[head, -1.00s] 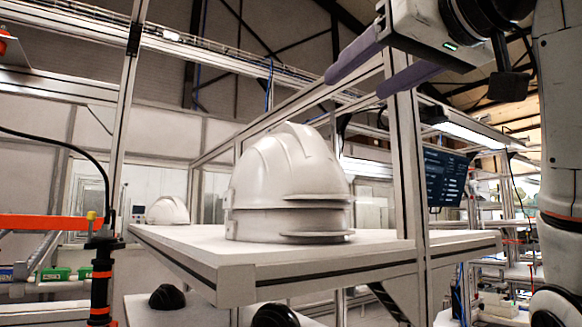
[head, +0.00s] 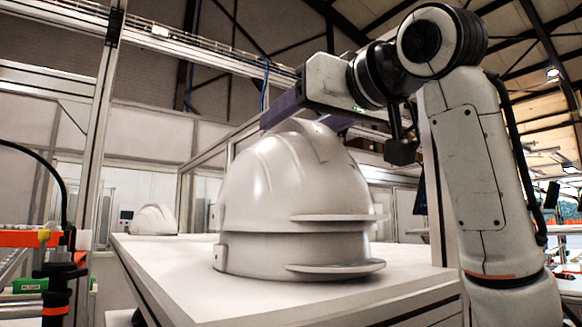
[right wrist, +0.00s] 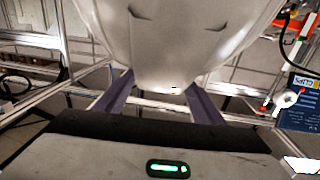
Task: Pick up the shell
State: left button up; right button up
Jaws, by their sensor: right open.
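White helmet shells stand in a stack on a white table (head: 190,290) in the head view. The upper shell (head: 265,185) sits on a lower shell (head: 250,255), with rims jutting right. My right gripper (head: 291,124) is at the crown of the upper shell, with its purple fingers spread. In the right wrist view, the open right gripper (right wrist: 157,88) has a finger on each side of the pale shell (right wrist: 165,45). Contact cannot be told. The far finger is partly hidden behind the crown in the head view. My left gripper is not in view.
Another white shell (head: 154,220) stands farther back on the table at the left. A metal frame post (head: 105,130) rises left of the table. A black and orange post (head: 58,285) stands at the lower left. The tabletop left of the stack is clear.

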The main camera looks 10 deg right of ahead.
jog(key=shift+p+x, duration=0.3)
jog(key=shift+x, duration=1.15)
jog(key=shift+d, duration=0.15)
grip_shut()
